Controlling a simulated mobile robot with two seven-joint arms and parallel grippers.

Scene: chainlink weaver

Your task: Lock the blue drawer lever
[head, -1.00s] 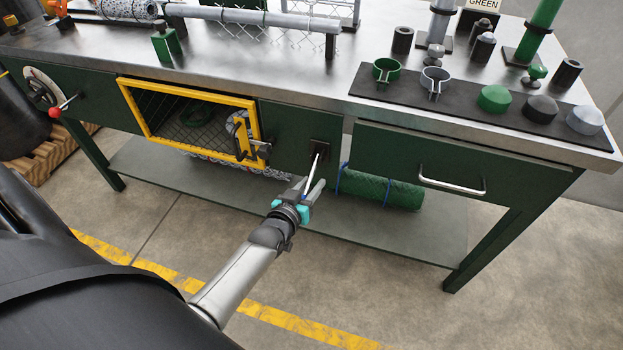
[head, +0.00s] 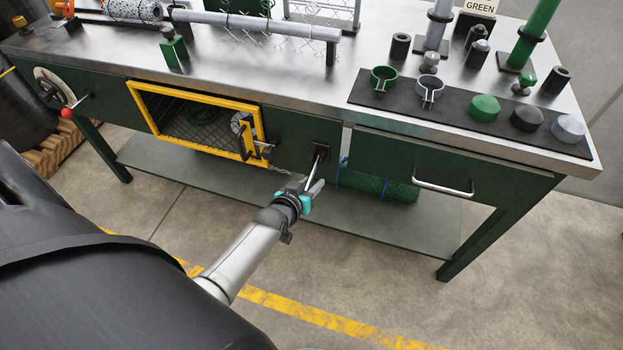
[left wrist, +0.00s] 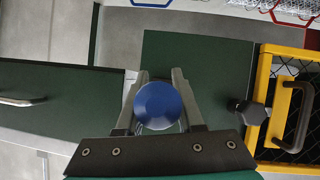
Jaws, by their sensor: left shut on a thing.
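The drawer lever (head: 313,168) is a pale thin rod. It comes out of a dark mount on the green bench front, between the yellow-framed hatch and the drawer, and slants down toward me. My left gripper (head: 306,188) is at its lower end. In the left wrist view a round blue knob (left wrist: 158,105) sits between the two fingers of the left gripper (left wrist: 157,92), which are shut on it. The fingers hide the knob in the head view. The green drawer (head: 455,168) with a silver handle is right of the lever. My right gripper is not in view.
The yellow-framed mesh hatch (head: 195,128) with a black latch is left of the lever. A green mesh roll (head: 385,188) lies on the lower shelf (head: 400,228). Caps and clamps stand on a dark mat (head: 455,114) above the drawer. The floor in front is clear.

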